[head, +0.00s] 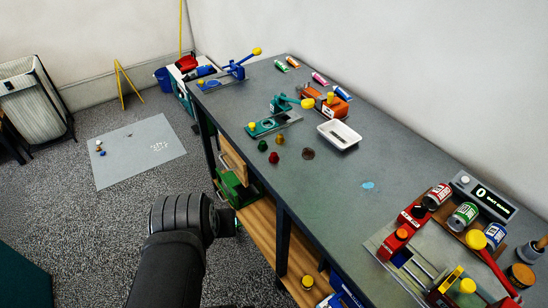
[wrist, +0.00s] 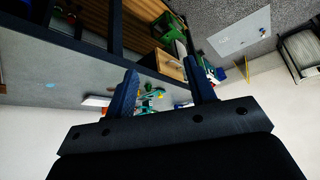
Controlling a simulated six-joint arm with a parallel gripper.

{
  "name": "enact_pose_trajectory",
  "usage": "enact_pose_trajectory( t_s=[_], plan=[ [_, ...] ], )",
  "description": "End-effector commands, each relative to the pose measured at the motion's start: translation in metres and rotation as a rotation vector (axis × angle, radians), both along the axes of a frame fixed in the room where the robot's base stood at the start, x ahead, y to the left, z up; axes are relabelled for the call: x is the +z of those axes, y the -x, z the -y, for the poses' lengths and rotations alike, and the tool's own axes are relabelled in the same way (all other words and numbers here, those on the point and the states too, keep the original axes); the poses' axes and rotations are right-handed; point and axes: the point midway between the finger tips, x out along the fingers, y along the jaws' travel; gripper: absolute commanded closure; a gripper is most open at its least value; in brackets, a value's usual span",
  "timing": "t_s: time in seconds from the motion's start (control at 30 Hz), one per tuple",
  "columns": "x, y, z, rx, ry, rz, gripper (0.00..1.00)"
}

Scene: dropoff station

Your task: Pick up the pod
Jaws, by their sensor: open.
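Small pod-like pieces lie on the grey workbench (head: 330,190) in the head view: a dark green one (head: 262,145), a dark red one (head: 273,157) and a flatter brown round one (head: 308,153). I cannot tell which is the pod. My arm reaches up from the bottom of the head view, left of the bench, with the gripper itself hidden there. In the wrist view my gripper (wrist: 161,68) has two dark blue fingers apart with nothing held between them.
Near the pods stand a teal press (head: 268,124), an orange machine (head: 325,103) and a white tray (head: 339,134). A red press (head: 405,225) and several cans crowd the right end. The bench's middle is mostly clear, with a blue spot (head: 368,185).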

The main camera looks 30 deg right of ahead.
Motion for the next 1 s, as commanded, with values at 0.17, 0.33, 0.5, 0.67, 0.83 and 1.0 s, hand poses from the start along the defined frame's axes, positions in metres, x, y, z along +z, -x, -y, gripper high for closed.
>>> enact_pose_trajectory(
  t_s=[0.17, 0.33, 0.5, 0.67, 0.83, 1.0],
  plan=[
    [0.030, -0.031, 0.026, -0.117, -0.068, -0.037, 0.50],
    [0.055, -0.066, 0.059, -0.256, -0.142, -0.073, 0.50],
    [0.071, -0.101, 0.097, -0.394, -0.211, -0.112, 0.50],
    [0.079, -0.133, 0.136, -0.526, -0.273, -0.148, 0.50],
    [0.077, -0.164, 0.180, -0.669, -0.334, -0.186, 0.50],
    [0.067, -0.192, 0.227, -0.815, -0.390, -0.225, 0.50]
  ],
)
